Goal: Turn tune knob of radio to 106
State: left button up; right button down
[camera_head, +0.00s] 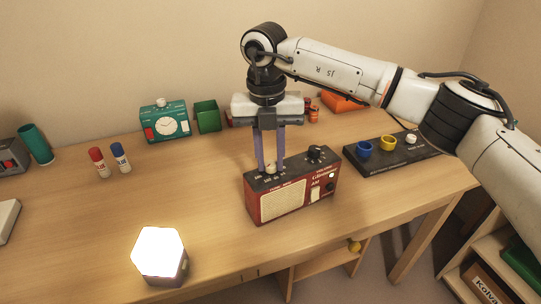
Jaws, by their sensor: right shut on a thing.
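A red radio (283,199) with a cream speaker grille stands upright near the middle of the desk. Its top is dark and carries small labelled controls, with a black knob (316,153) at the right end of the top. My right gripper (270,168) points straight down over the left part of the radio's top. Its two bluish fingers are closed on a small light knob (270,170) there, which the fingers partly hide. The marks around this knob are too small to read. My left gripper is not in view.
A bright hexagonal lamp (160,254) stands at the front left. A dark panel (384,164) with blue and yellow cups is to the right. A green timer (165,121), a green box (207,116) and two markers (109,160) are behind and left. The desk left of the radio is clear.

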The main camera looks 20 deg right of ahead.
aim_at(268, 164)
jog(key=shift+m, duration=1.6)
jog(key=c, duration=1.5)
grip_release()
jog(key=shift+r, duration=0.1)
jog(key=r, duration=1)
jog(key=shift+w+a+r, duration=0.1)
jog(key=shift+w+a, duration=0.05)
jog(key=shift+a, duration=0.05)
